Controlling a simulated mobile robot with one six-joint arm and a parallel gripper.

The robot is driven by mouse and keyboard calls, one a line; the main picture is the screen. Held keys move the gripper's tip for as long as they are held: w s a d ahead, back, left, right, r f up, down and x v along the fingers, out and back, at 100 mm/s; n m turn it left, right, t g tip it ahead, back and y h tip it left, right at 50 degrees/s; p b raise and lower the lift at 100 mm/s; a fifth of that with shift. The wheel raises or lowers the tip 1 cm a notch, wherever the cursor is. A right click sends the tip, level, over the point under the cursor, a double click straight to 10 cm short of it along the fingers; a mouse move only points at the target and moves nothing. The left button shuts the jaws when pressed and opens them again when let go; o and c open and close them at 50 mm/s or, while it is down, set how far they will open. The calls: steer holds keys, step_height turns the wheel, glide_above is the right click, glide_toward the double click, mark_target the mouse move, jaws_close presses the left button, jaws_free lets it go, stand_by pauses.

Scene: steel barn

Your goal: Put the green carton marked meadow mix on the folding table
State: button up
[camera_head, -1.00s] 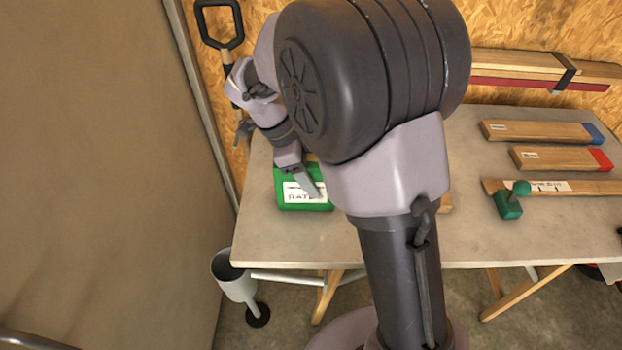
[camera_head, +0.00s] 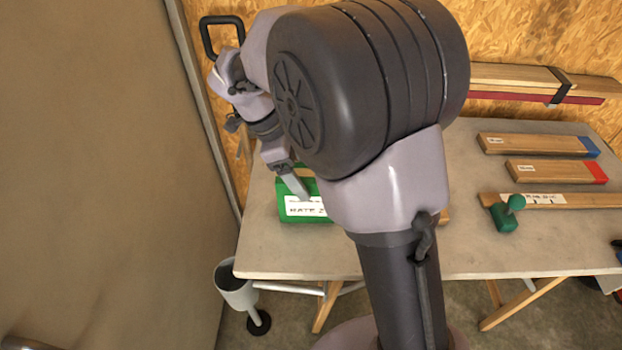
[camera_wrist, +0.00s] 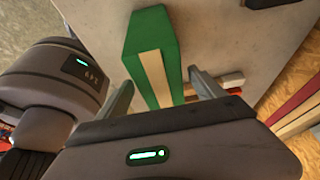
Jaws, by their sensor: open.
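A green carton (camera_head: 290,213) with a white label sits on a pale-topped table (camera_head: 400,258) with wooden legs, near its left end. The label's print is too small and partly covered to read as meadow mix. My gripper (camera_head: 301,189) is over the carton and hides part of it, as does my arm. In the wrist view a green box with a pale strip (camera_wrist: 138,40) lies ahead of and partly between the open fingers of my gripper (camera_wrist: 162,77). I cannot tell whether the fingers touch it.
A grey cup-like holder (camera_head: 235,288) stands at the left front corner. A wall panel (camera_head: 100,170) is close on the left.

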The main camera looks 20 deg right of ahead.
steer(key=p+v, duration=0.1)
steer(key=v, duration=0.2)
steer(key=p+v, duration=0.1)
steer(key=v, duration=0.2)
steer(key=shift+s+r, duration=0.15)
steer(key=shift+r, duration=0.25)
steer(key=s+r+n+t+y, duration=0.3)
steer(key=s+n, duration=0.5)
steer(key=s, duration=0.2)
steer(key=s+r+n+t+y, duration=0.3)
steer(key=s+n+t, duration=0.1)
steer(key=s+n, duration=0.5)
steer(key=shift+s, duration=0.4)
